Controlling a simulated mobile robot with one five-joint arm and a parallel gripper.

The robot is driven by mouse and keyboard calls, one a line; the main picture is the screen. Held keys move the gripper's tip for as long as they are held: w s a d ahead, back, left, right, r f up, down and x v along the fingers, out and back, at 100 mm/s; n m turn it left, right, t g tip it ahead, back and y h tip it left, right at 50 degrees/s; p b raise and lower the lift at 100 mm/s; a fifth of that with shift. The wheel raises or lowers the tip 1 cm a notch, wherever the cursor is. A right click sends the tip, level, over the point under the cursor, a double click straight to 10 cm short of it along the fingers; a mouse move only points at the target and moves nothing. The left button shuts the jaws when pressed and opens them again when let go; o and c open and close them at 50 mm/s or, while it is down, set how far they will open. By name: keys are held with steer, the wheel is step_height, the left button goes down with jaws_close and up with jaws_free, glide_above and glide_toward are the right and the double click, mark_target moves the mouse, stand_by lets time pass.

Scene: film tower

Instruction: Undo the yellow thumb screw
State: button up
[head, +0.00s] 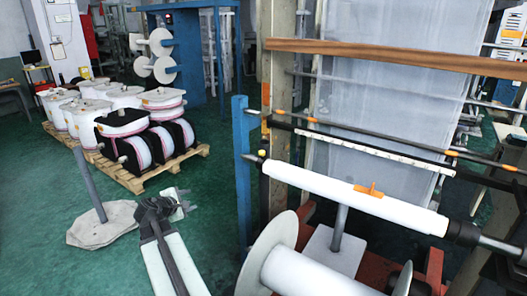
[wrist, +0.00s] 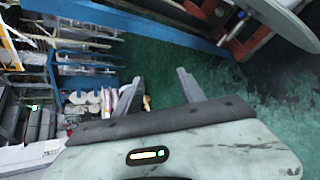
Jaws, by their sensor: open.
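The thumb screw cannot be made out in the wrist view.
A blue upright (head: 242,175) stands at the roll's left end. A white flanged spool (head: 310,272) lies in front of the roll. A pallet (head: 190,155) of reels is at the back left. A grey post (head: 90,185) stands at left.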

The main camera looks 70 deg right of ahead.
mark_target(261, 154)
steer(key=s+d+r+n+h, duration=0.2)
steer(key=s+d+r+n, duration=0.1)
steer(key=s+d, duration=0.3)
steer(key=s+d+r+n+g+h, duration=0.1)
steer(key=s+d+r+n+h, duration=0.1)
steer(key=s+d+r+n, duration=0.2)
steer(key=s+d+r+n+h, duration=0.1)
steer(key=s+d+r+n, duration=0.2)
steer(key=s+d, duration=0.7)
steer(key=shift+s+d+r+n+g+h, duration=0.1)
steer(key=shift+d+r+n+g+h, duration=0.25)
steer(key=shift+r, duration=0.35)
steer(key=d, duration=0.8)
steer(key=shift+s, duration=0.1)
steer(key=shift+a, duration=0.1)
jaws_close()
steer(key=shift+m+g, duration=0.65)
steer(key=shift+g, duration=0.3)
steer(key=shift+s+g, duration=0.2)
steer(key=shift+g, duration=0.2)
